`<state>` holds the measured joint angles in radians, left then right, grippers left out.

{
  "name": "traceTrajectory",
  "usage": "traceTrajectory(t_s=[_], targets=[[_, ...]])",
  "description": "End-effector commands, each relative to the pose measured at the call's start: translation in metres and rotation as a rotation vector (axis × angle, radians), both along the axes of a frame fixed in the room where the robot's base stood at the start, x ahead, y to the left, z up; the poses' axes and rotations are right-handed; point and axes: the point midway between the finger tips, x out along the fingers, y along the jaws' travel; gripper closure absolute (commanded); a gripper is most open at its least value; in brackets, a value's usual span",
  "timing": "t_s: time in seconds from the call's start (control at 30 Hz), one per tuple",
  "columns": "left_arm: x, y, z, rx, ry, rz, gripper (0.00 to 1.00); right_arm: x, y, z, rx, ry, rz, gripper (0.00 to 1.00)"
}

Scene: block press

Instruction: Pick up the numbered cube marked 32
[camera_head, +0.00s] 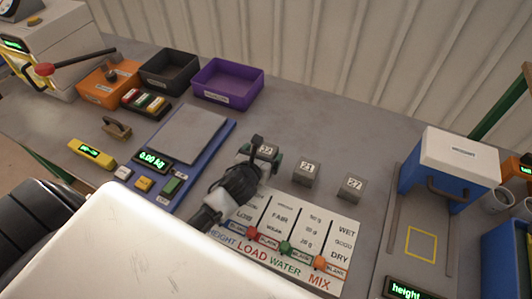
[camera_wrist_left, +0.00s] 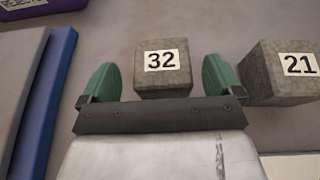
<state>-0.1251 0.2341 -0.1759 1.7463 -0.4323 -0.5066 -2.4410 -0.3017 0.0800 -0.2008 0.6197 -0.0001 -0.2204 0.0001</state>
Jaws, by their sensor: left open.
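The grey cube marked 32 (camera_head: 266,151) stands on the table, partly hidden by my left gripper in the head view. In the left wrist view the cube marked 32 (camera_wrist_left: 163,70) sits between the two green fingertips, with a gap on each side. My left gripper (camera_head: 260,155) is open, and it also shows in the left wrist view (camera_wrist_left: 160,80). A cube marked 21 (camera_head: 306,173) stands just to the right, close to the right finger in the wrist view (camera_wrist_left: 285,75). A cube marked 27 (camera_head: 350,190) stands farther right. My right gripper is not in view.
A board with coloured sliders (camera_head: 290,240) lies in front of the cubes. A blue scale (camera_head: 188,140) is to the left. Orange (camera_head: 100,92), black (camera_head: 168,70) and purple (camera_head: 228,82) bins stand behind it. A blue press (camera_head: 445,175) is at the right. The table behind the cubes is clear.

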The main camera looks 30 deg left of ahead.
Motion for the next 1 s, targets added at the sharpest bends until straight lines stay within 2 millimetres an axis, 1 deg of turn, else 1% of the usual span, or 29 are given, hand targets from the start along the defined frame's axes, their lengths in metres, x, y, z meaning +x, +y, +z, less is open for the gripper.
traceTrajectory(t_s=[0.03, 0.2, 0.3, 0.5, 0.57, 0.93, 1.0], targets=[[0.008, -0.001, -0.002, -0.004, 0.0, 0.003, 0.06, 0.001, 0.0, 0.003, -0.001, -0.001, 0.0, 0.57], [0.028, 0.001, -0.011, -0.003, 0.0, 0.001, 0.06, 0.001, -0.001, 0.005, -0.001, -0.002, 0.0, 0.57], [0.032, 0.002, -0.014, -0.001, 0.0, 0.0, 0.06, 0.001, -0.001, 0.005, -0.002, -0.002, 0.0, 0.57], [0.032, 0.002, -0.014, 0.0, 0.0, -0.001, 0.06, 0.002, -0.001, 0.005, -0.001, -0.003, 0.0, 0.57], [0.032, 0.002, -0.014, 0.0, 0.0, -0.001, 0.14, 0.002, -0.001, 0.005, -0.001, -0.003, 0.0, 0.57], [0.032, 0.002, -0.014, 0.0, 0.0, -0.001, 0.71, 0.002, -0.001, 0.005, -0.001, -0.003, -0.001, 0.57], [0.032, 0.002, -0.013, 0.0, -0.003, -0.001, 0.72, 0.002, -0.001, 0.005, -0.001, -0.003, -0.001, 0.57]])
